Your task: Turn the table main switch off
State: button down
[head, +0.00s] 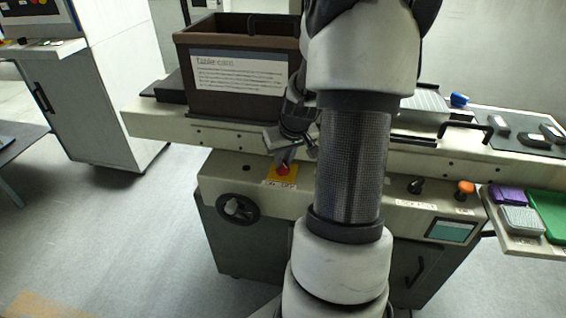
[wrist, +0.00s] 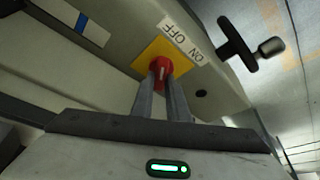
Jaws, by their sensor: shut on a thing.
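The main switch is a red rotary knob (head: 283,169) on a yellow plate (head: 289,179) on the front panel of the machine. In the wrist view the red knob (wrist: 161,71) sits on the yellow plate (wrist: 148,58), beside a white label (wrist: 181,40) reading ON and OFF. A short white mark shows on the knob. My gripper (wrist: 163,80) is shut on the knob, one finger on each side. In the head view my gripper (head: 290,156) reaches down to the switch from above, partly hidden by my arm.
A black handwheel (head: 238,208) is left of the switch. A dark knob (head: 415,186), an orange button (head: 465,188) and a small screen (head: 450,231) are on the right of the panel. A brown box (head: 236,100) stands on the table above. A side shelf (head: 520,243) holds purple and green items.

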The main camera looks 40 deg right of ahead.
jog(key=shift+n+y, duration=0.4)
jog(key=shift+n, duration=0.6)
jog(key=c, duration=1.7)
grip_release()
jog(key=p+v, duration=0.4)
jog(key=v, duration=1.3)
jog(key=shift+s+d+r, duration=0.1)
jog(key=shift+s, duration=0.05)
